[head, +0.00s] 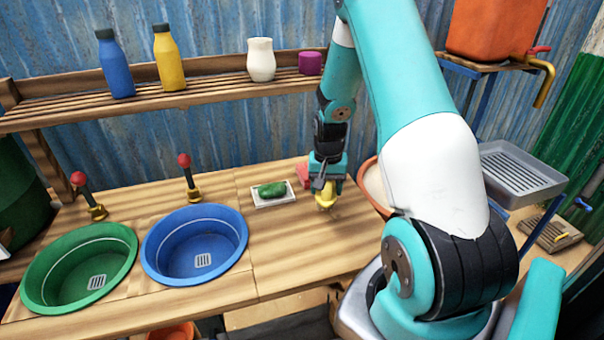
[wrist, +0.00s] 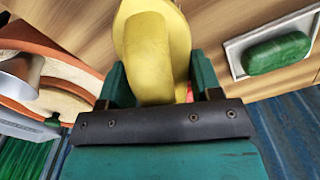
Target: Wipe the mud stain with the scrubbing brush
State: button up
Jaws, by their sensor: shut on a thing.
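My gripper (head: 326,186) is low over the wooden counter, right of the soap dish. It is shut on a yellow thing that I take for the scrubbing brush (head: 326,196). In the wrist view the brush (wrist: 150,50) shows as a rounded yellow body between the green fingers. Its underside is hidden, and I cannot tell for sure whether it touches the counter. I cannot make out a mud stain clearly in either view.
A green soap (head: 271,190) lies on a white dish (head: 288,199). A blue basin (head: 236,250) and a green basin (head: 120,270) are at left. A terracotta bowl (head: 368,180) stands close right of my gripper. The counter's front middle (head: 300,245) is clear.

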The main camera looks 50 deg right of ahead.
jog(key=shift+r+p, duration=1.2)
jog(key=shift+r, duration=0.55)
